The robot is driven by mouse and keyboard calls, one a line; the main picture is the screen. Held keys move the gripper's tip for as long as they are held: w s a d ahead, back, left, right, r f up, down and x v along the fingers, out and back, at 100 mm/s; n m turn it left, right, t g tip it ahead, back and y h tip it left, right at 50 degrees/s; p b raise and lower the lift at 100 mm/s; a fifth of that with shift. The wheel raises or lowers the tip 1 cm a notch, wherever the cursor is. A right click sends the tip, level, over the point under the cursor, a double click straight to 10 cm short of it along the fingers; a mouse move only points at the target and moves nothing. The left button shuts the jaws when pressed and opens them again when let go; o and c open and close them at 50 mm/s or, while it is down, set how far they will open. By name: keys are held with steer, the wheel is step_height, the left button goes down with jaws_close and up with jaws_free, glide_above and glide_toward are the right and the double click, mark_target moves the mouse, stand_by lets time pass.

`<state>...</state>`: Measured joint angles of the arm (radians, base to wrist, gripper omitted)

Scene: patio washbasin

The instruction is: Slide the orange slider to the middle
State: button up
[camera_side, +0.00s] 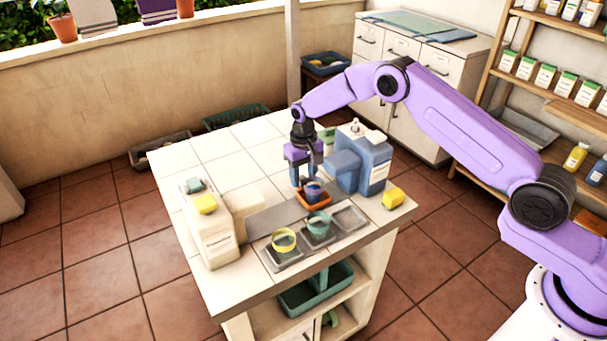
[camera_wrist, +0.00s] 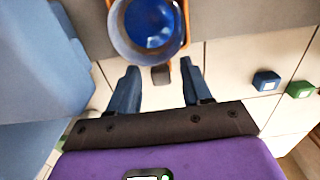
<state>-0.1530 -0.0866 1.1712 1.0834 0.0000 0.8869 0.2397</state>
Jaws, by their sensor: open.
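The orange slider (camera_side: 318,202) is a small tray on the grey strip on the tiled counter, towards the right end near the blue machine. A blue cup (camera_side: 314,190) stands on it. In the wrist view the cup (camera_wrist: 149,28) shows blue inside, and the slider's orange edge (camera_wrist: 186,32) shows around it. A small dark tab (camera_wrist: 160,75) sticks out from the slider. My gripper (camera_side: 303,178) is just behind the slider. Its two blue fingers (camera_wrist: 160,88) are open, with the tab between or just beyond their tips. I cannot tell whether they touch it.
A blue machine (camera_side: 371,163) stands close right of my gripper, a cream dispenser (camera_side: 212,234) at the left end. A yellow cup (camera_side: 284,239) and a teal cup (camera_side: 318,222) stand in front on grey pads. The grey strip (camera_side: 272,222) is bare left of the slider.

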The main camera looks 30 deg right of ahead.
jaws_close()
steer(key=a, duration=0.6)
jaws_free()
step_height(320, 180, up, 17)
steer(key=shift+r, duration=0.2)
stand_by(0.6)
